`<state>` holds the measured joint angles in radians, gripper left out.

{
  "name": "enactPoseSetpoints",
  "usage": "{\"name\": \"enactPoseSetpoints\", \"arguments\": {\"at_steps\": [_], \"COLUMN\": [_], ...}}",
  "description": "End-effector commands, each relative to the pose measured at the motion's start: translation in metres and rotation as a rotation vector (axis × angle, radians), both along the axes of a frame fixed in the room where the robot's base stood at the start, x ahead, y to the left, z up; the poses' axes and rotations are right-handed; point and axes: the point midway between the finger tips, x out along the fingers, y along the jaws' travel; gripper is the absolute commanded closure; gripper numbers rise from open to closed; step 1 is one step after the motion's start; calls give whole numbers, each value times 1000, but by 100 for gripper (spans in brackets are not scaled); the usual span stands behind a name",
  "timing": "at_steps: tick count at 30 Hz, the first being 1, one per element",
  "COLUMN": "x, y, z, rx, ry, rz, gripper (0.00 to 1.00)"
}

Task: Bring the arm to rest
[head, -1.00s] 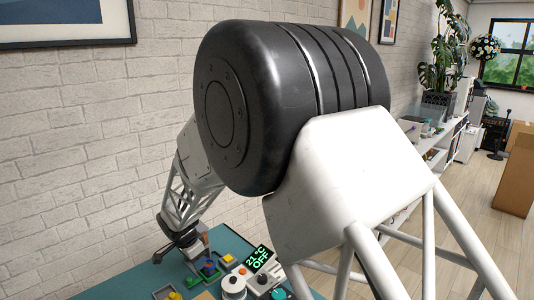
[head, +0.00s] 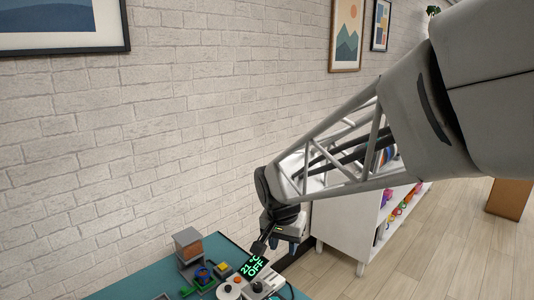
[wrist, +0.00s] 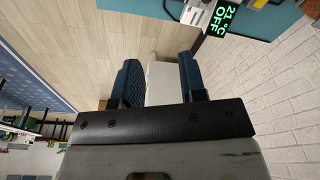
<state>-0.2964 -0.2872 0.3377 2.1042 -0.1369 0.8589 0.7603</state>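My arm crosses the right half of the head view, and my gripper (head: 283,246) hangs beyond the right end of the teal bench (head: 146,277), by the white shelf unit. In the wrist view its two blue fingers (wrist: 161,78) stand apart with a gap between them. Nothing is held there; a pale surface and the wood floor show behind the gap. The display also shows in the wrist view (wrist: 220,17).
A box-shaped device (head: 188,243), small coloured parts (head: 203,275) and a control unit with knobs (head: 258,286) crowd the bench. A white shelf unit (head: 340,237) stands behind my gripper. A brick wall (head: 150,150) runs behind the bench. Wood floor (head: 440,245) is open at right.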

Motion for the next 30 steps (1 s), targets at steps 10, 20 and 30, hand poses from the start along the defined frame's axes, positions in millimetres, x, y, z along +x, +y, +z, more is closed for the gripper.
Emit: {"name": "enactPoseSetpoints", "arguments": {"at_steps": [10, 20, 30], "x": [-86, -172, -224], "y": [-76, -125, -144], "z": [33, 41, 35], "rx": [1, -9, -19], "ry": [-20, -45, -61], "rz": [132, 266, 353], "gripper": [62, 62, 62]}}
